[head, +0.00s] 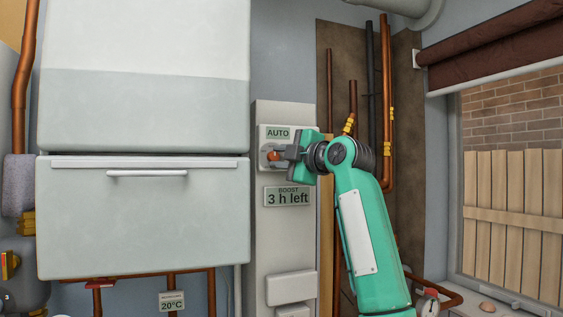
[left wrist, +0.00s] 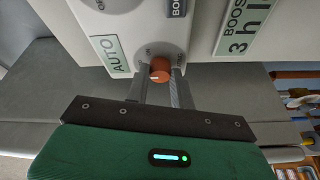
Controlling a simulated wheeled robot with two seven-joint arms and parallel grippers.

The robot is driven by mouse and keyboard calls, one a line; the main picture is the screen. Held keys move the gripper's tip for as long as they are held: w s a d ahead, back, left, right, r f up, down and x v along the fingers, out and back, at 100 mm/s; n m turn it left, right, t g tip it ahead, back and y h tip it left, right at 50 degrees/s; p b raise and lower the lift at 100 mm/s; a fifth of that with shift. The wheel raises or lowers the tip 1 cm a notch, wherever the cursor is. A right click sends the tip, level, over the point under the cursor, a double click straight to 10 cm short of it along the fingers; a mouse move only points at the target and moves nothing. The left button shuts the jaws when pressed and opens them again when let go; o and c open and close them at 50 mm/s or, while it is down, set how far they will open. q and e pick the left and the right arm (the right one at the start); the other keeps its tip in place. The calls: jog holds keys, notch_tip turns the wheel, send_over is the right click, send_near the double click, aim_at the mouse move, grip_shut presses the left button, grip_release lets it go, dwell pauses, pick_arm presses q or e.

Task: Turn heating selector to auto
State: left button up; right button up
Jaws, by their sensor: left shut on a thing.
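The heating selector is an orange knob (head: 271,155) on a pale panel, below a green AUTO label (head: 278,133). My left gripper (head: 282,154) reaches it from the right, its fingers at the knob. In the left wrist view the orange knob (left wrist: 160,70) sits between the two fingertips of my left gripper (left wrist: 161,79), which are shut on it. The AUTO label (left wrist: 112,54) is to the left of the knob there. A small pale mark shows on the knob, but its exact pointing is unclear. My right gripper is out of view.
Below the selector a sign (head: 288,197) reads "BOOST 3 h left". A large white cabinet with a handled front (head: 145,220) stands left of the panel. Copper pipes (head: 387,110) run up the wall on the right, beside a window (head: 512,180).

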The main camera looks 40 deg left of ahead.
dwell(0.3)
pick_arm(q)
jog(key=o, duration=1)
jog(key=shift+d+f, duration=0.1)
jog(key=shift+d+b, duration=0.3)
jog(key=s+d+b, duration=0.1)
jog(key=d+b, duration=0.3)
jog(key=d, duration=0.9)
jog(key=shift+s+f, duration=0.25)
jog(key=shift+s, duration=0.1)
